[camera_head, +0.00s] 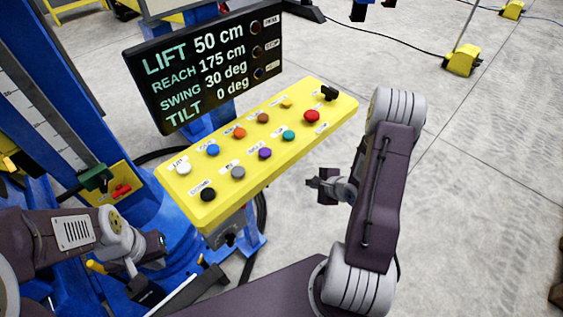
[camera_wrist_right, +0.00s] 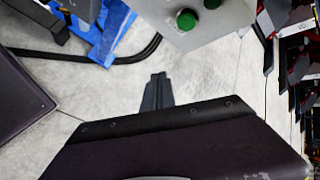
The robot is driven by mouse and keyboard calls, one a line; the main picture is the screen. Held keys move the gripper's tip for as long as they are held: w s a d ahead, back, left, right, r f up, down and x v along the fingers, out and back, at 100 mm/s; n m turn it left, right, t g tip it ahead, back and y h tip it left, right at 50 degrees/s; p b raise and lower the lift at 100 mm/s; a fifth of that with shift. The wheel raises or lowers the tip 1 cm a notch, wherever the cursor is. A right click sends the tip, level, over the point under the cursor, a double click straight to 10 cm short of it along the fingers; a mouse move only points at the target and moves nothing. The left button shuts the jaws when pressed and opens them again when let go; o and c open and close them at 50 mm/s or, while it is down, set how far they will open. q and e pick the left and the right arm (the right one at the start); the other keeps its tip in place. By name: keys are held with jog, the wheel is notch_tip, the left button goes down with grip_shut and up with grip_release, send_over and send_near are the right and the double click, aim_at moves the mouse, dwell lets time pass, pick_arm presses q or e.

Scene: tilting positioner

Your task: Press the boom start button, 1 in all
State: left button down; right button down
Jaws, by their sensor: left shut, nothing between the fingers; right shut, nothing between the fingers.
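The yellow control panel (camera_head: 222,208) stands in the middle of the head view, tilted, with two rows of coloured buttons. The labels are too small to read, so I cannot tell which is boom start. My right gripper (camera_head: 316,184) is shut and empty, right of and apart from the panel; its fingers (camera_wrist_right: 157,91) show in the wrist view. My left gripper (camera_head: 148,291) is shut at lower left, partly unclear.
A black display (camera_head: 205,68) behind the panel reads lift 50 cm, reach 175 cm, swing 30 deg, tilt 0 deg. Its lamps look dark. Blue machinery (camera_head: 50,120) fills the left. Green knobs (camera_wrist_right: 187,20) sit on a grey box.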

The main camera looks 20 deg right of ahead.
jog(key=w+a, duration=0.3)
jog(key=w, duration=0.5)
jog(key=shift+w+a, duration=0.2)
jog(key=shift+a, duration=0.1)
dwell(1.7)
jog(key=shift+w+a, duration=0.15)
jog(key=shift+w, duration=0.2)
